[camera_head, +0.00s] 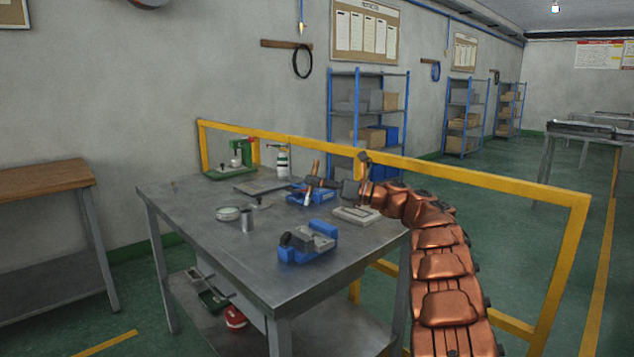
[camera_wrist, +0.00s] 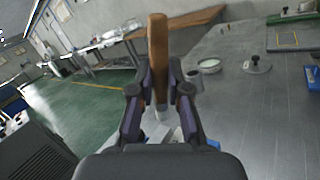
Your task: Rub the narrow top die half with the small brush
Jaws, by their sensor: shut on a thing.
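My gripper (camera_head: 316,182) is over the back right part of the grey metal table. It is shut on the small brush (camera_head: 313,170), which is held nearly upright by its brown wooden handle. The brush handle (camera_wrist: 158,55) also stands between the two fingers in the wrist view (camera_wrist: 160,95). A blue holder (camera_head: 322,198) is below the brush; part of it is hidden by my arm and brush. I cannot tell whether the bristles touch anything. A second blue holder with a grey block (camera_head: 308,242) is at the front. I cannot tell which piece is the narrow top die half.
A pale plate (camera_head: 357,215) lies near the table's right edge. A round dish (camera_head: 228,213) and a metal cup (camera_head: 247,221) stand mid-table. A green press (camera_head: 238,158) and a bottle (camera_head: 283,162) are behind. A yellow rail (camera_head: 480,182) runs along the back. The left front table top is clear.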

